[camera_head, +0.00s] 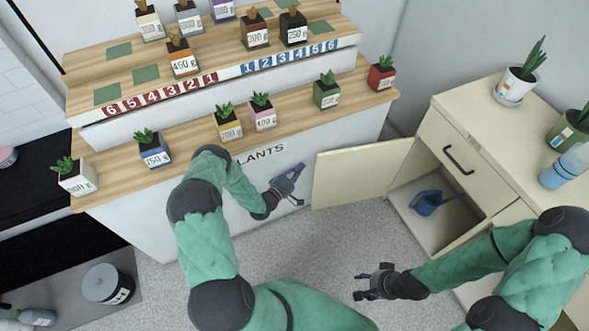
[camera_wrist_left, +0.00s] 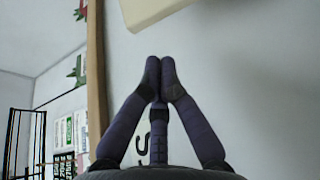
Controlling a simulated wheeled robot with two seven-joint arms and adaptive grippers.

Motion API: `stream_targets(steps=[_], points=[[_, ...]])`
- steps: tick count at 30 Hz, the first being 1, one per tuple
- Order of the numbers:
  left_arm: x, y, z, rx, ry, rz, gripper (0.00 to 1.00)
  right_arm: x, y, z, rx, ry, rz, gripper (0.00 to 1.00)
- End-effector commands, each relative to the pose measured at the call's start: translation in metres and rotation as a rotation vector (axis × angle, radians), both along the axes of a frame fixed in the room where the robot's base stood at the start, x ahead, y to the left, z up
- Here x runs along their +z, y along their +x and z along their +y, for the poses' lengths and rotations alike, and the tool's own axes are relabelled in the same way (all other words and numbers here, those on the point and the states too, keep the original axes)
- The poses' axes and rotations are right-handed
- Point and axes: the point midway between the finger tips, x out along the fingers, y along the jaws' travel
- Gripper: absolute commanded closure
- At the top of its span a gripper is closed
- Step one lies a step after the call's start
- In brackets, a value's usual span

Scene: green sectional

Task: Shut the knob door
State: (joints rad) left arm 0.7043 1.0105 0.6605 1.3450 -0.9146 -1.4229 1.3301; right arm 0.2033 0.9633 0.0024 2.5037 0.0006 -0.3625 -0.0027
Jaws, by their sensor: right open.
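The cream cabinet door (camera_head: 352,174) stands wide open, swung out to the left of the cabinet opening. I cannot make out its knob. My left gripper (camera_head: 292,180) is just left of the door's free edge, in front of the white plant stand, and looks apart from the door. In the left wrist view its fingertips (camera_wrist_left: 160,64) are together with nothing between them, and a cream edge, likely the door (camera_wrist_left: 150,10), shows above them. My right gripper (camera_head: 360,284) is open and empty over the floor, below the door and left of the cabinet.
The cream cabinet (camera_head: 455,105) has a drawer with a dark handle (camera_head: 457,160). A blue watering can (camera_head: 428,202) sits inside the open compartment. The plant stand (camera_head: 235,175) is close behind my left arm. Grey floor (camera_head: 330,230) is clear before the door.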

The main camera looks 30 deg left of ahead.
Motion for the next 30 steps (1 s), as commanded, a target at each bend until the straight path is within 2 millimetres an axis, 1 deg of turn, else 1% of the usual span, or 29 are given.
stream_targets(steps=[1, 6, 12, 18, 30], points=[[-0.002, 0.010, -0.003, -0.004, 0.002, -0.004, 1.00, -0.006, 0.000, 0.000, 0.000, 0.000, 0.000, 0.46], [-0.002, 0.038, -0.009, -0.002, 0.003, -0.003, 1.00, -0.016, 0.000, 0.000, 0.000, 0.000, 0.000, 0.46], [-0.002, 0.062, -0.013, -0.001, 0.003, -0.001, 1.00, -0.024, 0.000, 0.000, 0.001, 0.000, 0.000, 0.46], [-0.001, 0.070, -0.014, 0.001, 0.002, 0.001, 1.00, -0.026, 0.000, 0.000, 0.001, 0.000, 0.000, 0.46], [0.000, 0.068, -0.017, 0.003, 0.001, 0.002, 1.00, -0.024, 0.000, 0.000, 0.001, 0.000, 0.000, 0.46]])
